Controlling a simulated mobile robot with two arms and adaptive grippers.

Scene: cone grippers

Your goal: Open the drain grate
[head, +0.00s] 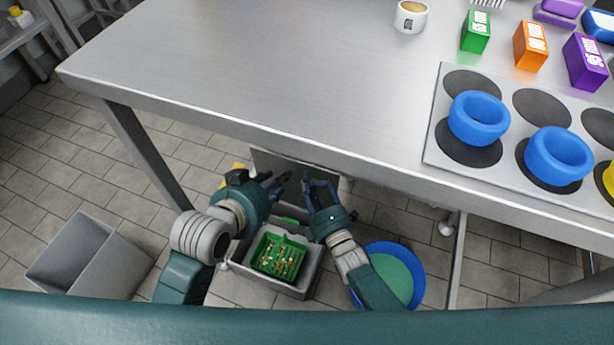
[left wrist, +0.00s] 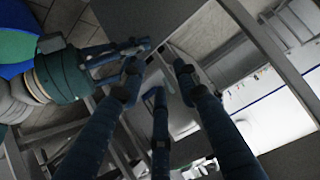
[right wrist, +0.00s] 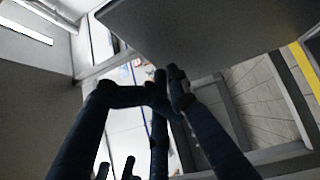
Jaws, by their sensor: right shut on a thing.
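A flat grey panel (head: 270,160), which looks like the drain grate, stands tilted up under the table's front edge, behind a grey box (head: 298,292). My right gripper (head: 312,177) is shut at the panel's lower right part. In the right wrist view, its fingertips (right wrist: 170,78) close on the edge of the large grey panel (right wrist: 195,35). My left gripper (head: 281,181) is just left of the right one, close to the panel. In the left wrist view its fingers (left wrist: 156,75) are spread and empty. The fingers hide part of the panel.
A green basket (head: 270,262) with small bits sits in the grey box. A blue and green round tub (head: 414,268) stands right, a grey bin (head: 75,258) left. The steel table (head: 240,75) overhangs the grippers; its leg (head: 148,150) stands left.

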